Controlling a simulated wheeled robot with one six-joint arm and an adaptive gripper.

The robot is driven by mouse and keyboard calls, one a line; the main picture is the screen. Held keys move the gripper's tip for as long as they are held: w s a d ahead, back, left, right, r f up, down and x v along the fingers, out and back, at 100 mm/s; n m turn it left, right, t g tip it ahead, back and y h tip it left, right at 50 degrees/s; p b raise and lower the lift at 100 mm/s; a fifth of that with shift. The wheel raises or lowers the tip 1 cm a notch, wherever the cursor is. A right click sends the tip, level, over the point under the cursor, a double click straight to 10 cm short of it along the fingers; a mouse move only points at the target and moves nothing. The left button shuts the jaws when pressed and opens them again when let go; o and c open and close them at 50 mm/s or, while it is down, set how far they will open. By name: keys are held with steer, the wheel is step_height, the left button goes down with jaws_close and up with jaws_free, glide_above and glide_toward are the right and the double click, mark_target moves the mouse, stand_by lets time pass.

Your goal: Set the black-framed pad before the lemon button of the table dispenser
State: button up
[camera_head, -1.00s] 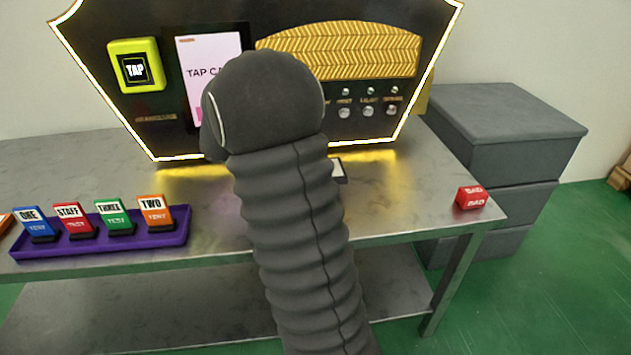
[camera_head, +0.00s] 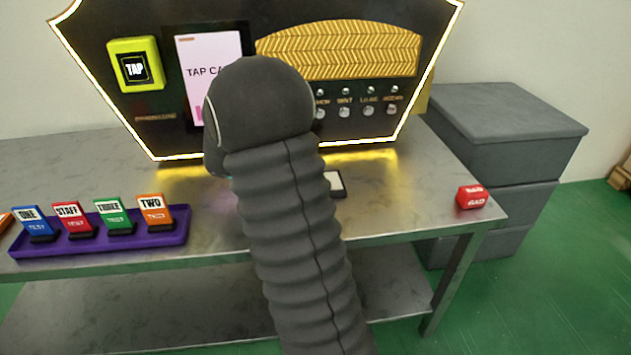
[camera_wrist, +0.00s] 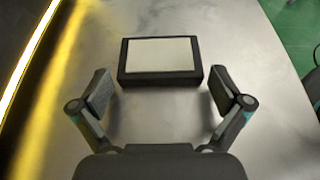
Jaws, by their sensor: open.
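The black-framed pad (camera_wrist: 160,60) lies flat on the metal table in the wrist view, its pale top facing up. In the head view only its right part (camera_head: 336,183) shows beside my arm. My gripper (camera_wrist: 160,92) is open, its fingers spread to the left and right at the pad's near side, with nothing between them. In the head view my arm hides the gripper. The table dispenser (camera_head: 210,20) stands at the back, with a row of round buttons (camera_head: 368,111) at its lower right. The leftmost buttons are partly covered by my arm, and the labels are too blurred to read surely.
A purple tray (camera_head: 100,244) with several coloured cards stands at the left. A red block (camera_head: 471,197) sits near the table's right edge. Grey boxes (camera_head: 500,130) stand on the floor beyond. The table (camera_head: 400,190) between pad and red block is clear.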

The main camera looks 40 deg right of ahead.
steer(key=shift+r, duration=0.1)
steer(key=shift+w+a+r, duration=0.1)
steer(key=shift+a, duration=0.05)
steer(key=v, duration=1.1)
steer(key=shift+a+r, duration=0.1)
steer(key=shift+a, duration=0.1)
steer(key=shift+a+r, duration=0.1)
steer(key=shift+a, duration=0.05)
steer(key=s+a+m+t+y, duration=0.1)
steer(key=s+a+y, duration=0.1)
steer(key=s, duration=0.1)
steer(key=s+a+r+m+t+y, duration=0.1)
steer(key=s+a+m+t, duration=0.1)
steer(key=s, duration=0.2)
steer(key=s+a+r+m+t+y, duration=0.1)
steer(key=s+a+m+t+y, duration=0.1)
steer(key=s+a, duration=0.1)
steer(key=shift+s+r+y, duration=0.1)
steer(key=shift+s+y, duration=0.2)
steer(key=shift+s, duration=0.3)
steer(key=s+a+m+t+y, duration=0.5)
steer(key=s+a, duration=0.4)
steer(key=a, duration=0.2)
steer(key=shift+s+f+m+t+y, duration=0.2)
steer(key=shift+s+m+t+y, duration=0.15)
steer(key=shift+m+t, duration=0.8)
